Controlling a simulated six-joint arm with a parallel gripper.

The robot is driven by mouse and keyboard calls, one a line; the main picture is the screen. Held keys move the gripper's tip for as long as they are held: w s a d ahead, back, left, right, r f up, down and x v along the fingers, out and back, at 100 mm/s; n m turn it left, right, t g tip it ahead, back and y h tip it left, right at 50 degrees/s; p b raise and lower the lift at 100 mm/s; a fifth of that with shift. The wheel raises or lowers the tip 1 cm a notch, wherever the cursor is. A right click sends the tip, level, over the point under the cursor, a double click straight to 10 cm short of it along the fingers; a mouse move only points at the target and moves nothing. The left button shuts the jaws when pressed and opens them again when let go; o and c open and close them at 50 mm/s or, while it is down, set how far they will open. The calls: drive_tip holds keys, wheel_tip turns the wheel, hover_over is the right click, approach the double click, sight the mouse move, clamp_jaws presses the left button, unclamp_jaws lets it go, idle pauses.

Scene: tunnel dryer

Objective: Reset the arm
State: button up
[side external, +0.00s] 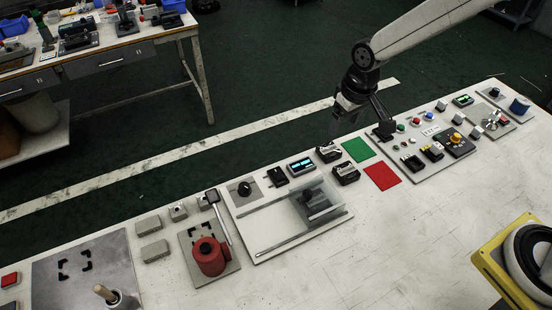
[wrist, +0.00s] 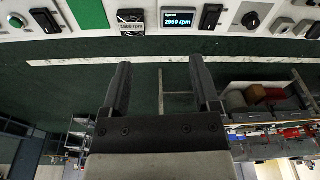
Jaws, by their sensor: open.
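My gripper (side external: 362,117) hangs in the air over the back edge of the white bench (side external: 290,271), near the green square and the panel with buttons. In the wrist view my gripper (wrist: 161,82) shows two dark fingers spread wide apart with nothing between them. It is open and empty. The wrist view looks past the bench edge toward the room, which appears upside down.
Below lie a green square (side external: 358,149), a red square (side external: 382,176), a display (side external: 301,167) and a button panel (side external: 440,145). A red cylinder (side external: 209,256) stands further left. A yellow-framed device (side external: 510,262) is at front right. The bench's front middle is clear.

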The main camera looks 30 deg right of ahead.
drive_tip(key=s+d, duration=0.4)
drive_tip(key=s, duration=0.3)
drive_tip(key=s+d+r+m+t, duration=0.1)
drive_tip(key=s+d, duration=0.4)
drive_tip(key=s, duration=0.2)
drive_tip(key=shift+s+d+r+m, duration=0.15)
drive_tip(key=shift+s+m, duration=0.15)
